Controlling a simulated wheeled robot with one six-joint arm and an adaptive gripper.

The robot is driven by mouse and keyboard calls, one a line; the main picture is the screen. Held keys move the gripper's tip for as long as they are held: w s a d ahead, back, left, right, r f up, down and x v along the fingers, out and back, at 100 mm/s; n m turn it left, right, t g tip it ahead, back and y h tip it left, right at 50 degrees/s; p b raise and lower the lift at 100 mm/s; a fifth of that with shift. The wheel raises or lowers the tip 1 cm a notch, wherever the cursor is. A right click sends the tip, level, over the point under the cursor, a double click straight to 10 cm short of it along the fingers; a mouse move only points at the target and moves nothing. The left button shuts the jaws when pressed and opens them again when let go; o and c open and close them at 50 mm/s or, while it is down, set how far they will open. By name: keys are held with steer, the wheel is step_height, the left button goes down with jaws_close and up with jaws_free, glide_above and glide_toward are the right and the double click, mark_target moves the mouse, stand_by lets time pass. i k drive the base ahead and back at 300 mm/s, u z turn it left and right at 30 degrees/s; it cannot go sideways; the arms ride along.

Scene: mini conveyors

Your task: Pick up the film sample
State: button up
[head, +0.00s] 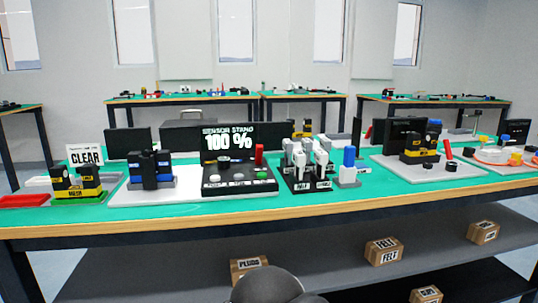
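I cannot pick out a film sample with certainty in the head view; its pieces are too small to read. The black sensor stand (238,186) stands mid-table, with a screen reading "SENSOR STAND 100 %" (229,138) behind it. It carries small white and green buttons and a red cylinder (259,154). A white "CLEAR" sign (85,154) stands at the left of the table. My gripper is not in view; only a dark rounded part, which seems to be of my own arm, shows at the bottom edge.
The green-topped table (300,205) spans the view. On it are a red tray (23,201), black-and-yellow devices (76,184), a black-and-blue device (150,169), a rack of white tools (305,165) and a blue-topped block (348,167). Labelled cartons (384,251) sit on the lower shelf.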

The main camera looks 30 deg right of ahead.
mark_target(287, 145)
steer(key=u, duration=1.6)
steer(key=i, duration=1.35)
steer(key=z, duration=3.25)
